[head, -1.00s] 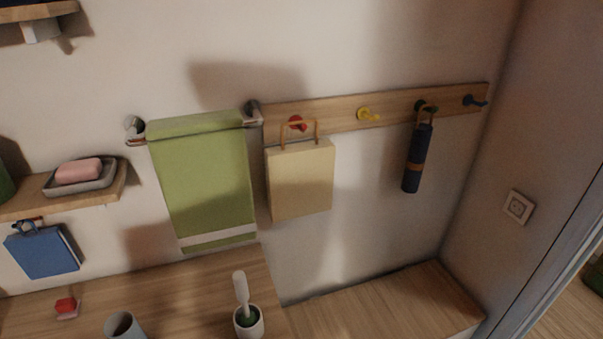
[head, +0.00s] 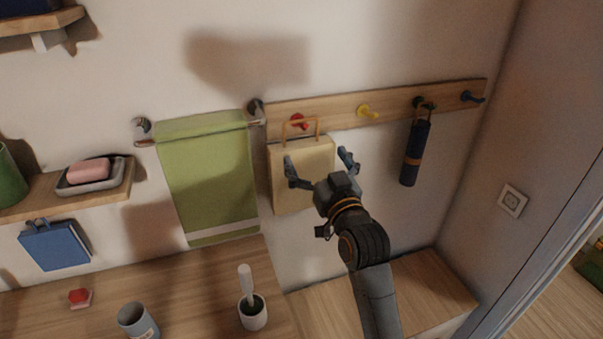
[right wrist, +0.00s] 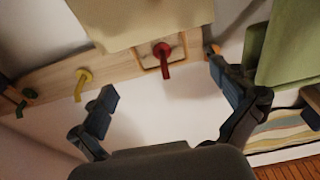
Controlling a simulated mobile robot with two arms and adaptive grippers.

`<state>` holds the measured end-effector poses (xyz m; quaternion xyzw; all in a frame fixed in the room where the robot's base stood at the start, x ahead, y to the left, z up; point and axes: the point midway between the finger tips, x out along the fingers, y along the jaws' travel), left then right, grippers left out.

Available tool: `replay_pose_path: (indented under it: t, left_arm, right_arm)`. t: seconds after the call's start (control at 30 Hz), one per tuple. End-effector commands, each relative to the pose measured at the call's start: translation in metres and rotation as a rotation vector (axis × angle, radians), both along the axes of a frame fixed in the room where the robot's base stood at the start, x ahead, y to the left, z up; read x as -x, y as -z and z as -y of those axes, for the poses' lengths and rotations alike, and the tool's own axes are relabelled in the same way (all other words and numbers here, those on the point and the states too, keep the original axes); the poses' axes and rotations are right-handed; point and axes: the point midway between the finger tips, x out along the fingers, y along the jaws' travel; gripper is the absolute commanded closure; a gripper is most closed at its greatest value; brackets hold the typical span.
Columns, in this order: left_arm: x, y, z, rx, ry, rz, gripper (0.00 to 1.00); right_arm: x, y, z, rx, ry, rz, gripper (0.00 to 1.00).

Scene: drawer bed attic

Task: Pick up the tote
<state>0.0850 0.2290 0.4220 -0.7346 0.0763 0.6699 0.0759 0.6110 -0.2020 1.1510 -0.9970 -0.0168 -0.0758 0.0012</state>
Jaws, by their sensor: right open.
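The cream tote (head: 303,200) hangs by its tan handle from the red hook (head: 299,121) on the wooden rail. It hangs upright against the wall. My right gripper (head: 318,164) is open and empty in front of the tote, its fingers spread towards it and hiding part of its right side. In the right wrist view, which looks upside down, the tote (right wrist: 145,22) is at the top. Its handle loop surrounds the red hook (right wrist: 163,54), between the open fingers (right wrist: 163,85) in the picture. I cannot tell any contact. My left gripper is not in view.
A green towel (head: 208,185) hangs close left of the tote. The yellow hook (head: 367,111) is free. A dark umbrella (head: 414,155) hangs further right. Below are a wooden counter with a brush holder (head: 253,314) and a grey cup (head: 137,322).

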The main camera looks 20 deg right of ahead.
Motion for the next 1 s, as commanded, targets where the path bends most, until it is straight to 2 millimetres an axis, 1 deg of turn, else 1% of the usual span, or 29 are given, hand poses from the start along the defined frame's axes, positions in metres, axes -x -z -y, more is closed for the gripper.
replay_pose_path:
  t: [0.03,0.1,0.2,0.37,0.53,0.63,0.77,0.97,1.0]
  left_arm:
    - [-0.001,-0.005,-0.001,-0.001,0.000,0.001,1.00]
    - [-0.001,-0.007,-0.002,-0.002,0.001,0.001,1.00]
    - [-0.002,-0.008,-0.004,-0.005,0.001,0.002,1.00]
    - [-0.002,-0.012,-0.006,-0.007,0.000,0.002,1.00]
    - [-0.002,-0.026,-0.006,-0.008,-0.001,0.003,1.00]
    - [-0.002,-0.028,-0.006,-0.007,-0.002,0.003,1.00]
    - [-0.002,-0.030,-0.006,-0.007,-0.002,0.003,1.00]
    - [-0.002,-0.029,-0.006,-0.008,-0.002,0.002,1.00]
    - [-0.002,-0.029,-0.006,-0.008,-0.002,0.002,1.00]
  right_arm:
    - [-0.011,-0.005,-0.001,-0.001,0.000,0.001,0.00]
    - [-0.022,-0.005,-0.001,-0.001,-0.001,0.000,0.00]
    - [-0.033,-0.006,-0.001,-0.002,-0.001,-0.001,0.00]
    - [-0.042,-0.008,-0.002,-0.001,-0.001,-0.001,0.00]
    - [-0.066,-0.016,-0.002,-0.001,0.000,-0.002,0.00]
    - [-0.080,-0.016,-0.002,-0.001,0.000,-0.002,0.00]
    - [-0.088,-0.016,-0.003,-0.001,0.000,-0.001,0.00]
    - [-0.089,-0.015,-0.003,-0.001,0.000,-0.001,0.00]
    - [-0.089,-0.015,-0.003,-0.001,0.000,-0.001,0.04]
